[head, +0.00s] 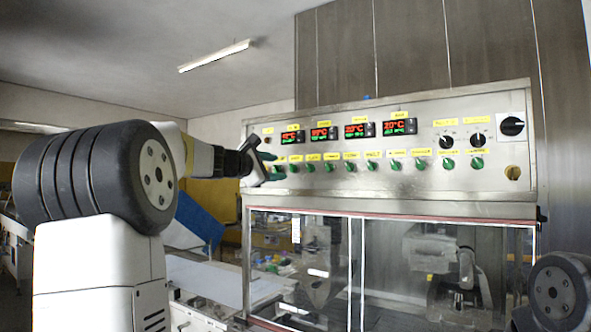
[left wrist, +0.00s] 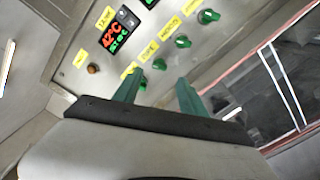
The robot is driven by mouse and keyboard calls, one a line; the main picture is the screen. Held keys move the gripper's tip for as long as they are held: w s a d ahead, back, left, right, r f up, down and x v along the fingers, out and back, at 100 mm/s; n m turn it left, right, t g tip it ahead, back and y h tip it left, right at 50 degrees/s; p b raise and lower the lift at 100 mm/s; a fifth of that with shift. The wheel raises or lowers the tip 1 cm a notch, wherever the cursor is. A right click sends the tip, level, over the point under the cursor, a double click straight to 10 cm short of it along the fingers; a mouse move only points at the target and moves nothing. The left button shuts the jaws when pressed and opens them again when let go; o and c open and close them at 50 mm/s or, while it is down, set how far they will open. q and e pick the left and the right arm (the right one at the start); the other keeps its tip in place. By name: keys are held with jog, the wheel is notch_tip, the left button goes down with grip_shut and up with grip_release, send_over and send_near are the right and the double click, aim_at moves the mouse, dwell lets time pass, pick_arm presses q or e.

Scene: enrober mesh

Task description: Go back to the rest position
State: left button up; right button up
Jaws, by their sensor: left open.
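My left gripper (head: 262,162) is raised in front of the left end of a steel control panel (head: 300,190). In the left wrist view its two green fingers (left wrist: 158,92) stand apart with nothing between them. They point towards the row of green knobs (left wrist: 182,41); whether they touch a knob cannot be told. In the head view the gripper covers part of the panel's left end. My right gripper is not in view; only a dark joint of my right arm shows at the lower right.
A blue sheet (head: 200,219) and a pale conveyor surface (head: 210,280) lie left of the cabinet.

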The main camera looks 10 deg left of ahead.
pick_arm(q)
jog(key=shift+s+a, duration=0.15)
jog(key=shift+s, duration=0.25)
jog(key=s+d+f+m+g, duration=0.3)
jog(key=s+d+f+m, duration=0.3)
jog(key=s+f, duration=0.25)
jog(key=s+d+f+m+g, duration=0.45)
jog(key=s+d+f, duration=0.3)
jog(key=s, duration=0.25)
jog(key=s+a+f+m+g+y, duration=0.1)
jog(key=s+f+m+y, duration=0.1)
jog(key=s+f+m, duration=0.3)
jog(key=s+a+f+m+g+y, duration=0.1)
jog(key=s+f+m, duration=0.4)
jog(key=s+f, duration=0.7)
jog(key=shift+s+a+f+g+y, duration=0.45)
jog(key=shift+f+g, duration=0.2)
jog(key=shift+f, duration=0.2)
jog(key=shift+d, duration=0.1)
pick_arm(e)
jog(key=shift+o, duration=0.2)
